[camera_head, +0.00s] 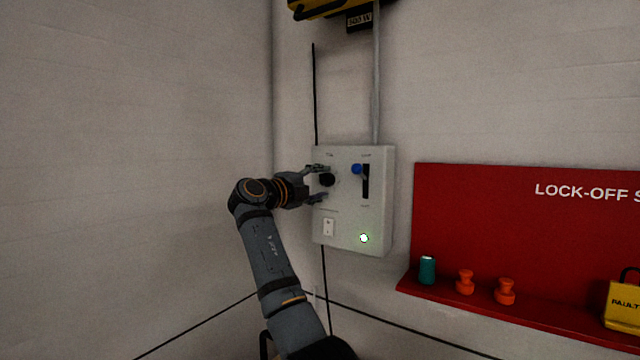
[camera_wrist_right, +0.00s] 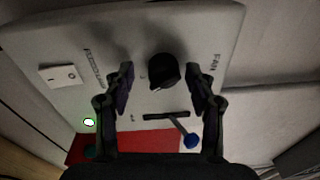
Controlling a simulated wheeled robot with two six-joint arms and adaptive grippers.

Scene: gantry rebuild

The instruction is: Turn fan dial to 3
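The black round fan dial (camera_head: 327,180) is on the upper left of a pale control box (camera_head: 345,232) on the wall. In the right wrist view the dial (camera_wrist_right: 163,71) lies beside the printed word FAN, with a light pointer mark on its edge. My right gripper (camera_head: 318,184) is open at the box, its fingers above and below the dial. In the right wrist view the fingers (camera_wrist_right: 162,84) stand on either side of the dial, with gaps to it. The dial's number marks are too small to read. My left gripper is not in view.
A blue-knobbed lever (camera_head: 357,169) in a black slot is right of the dial. A white rocker switch (camera_head: 328,227) and a lit green lamp (camera_head: 364,238) are below. A red lock-off board (camera_head: 520,225) with a shelf is at right.

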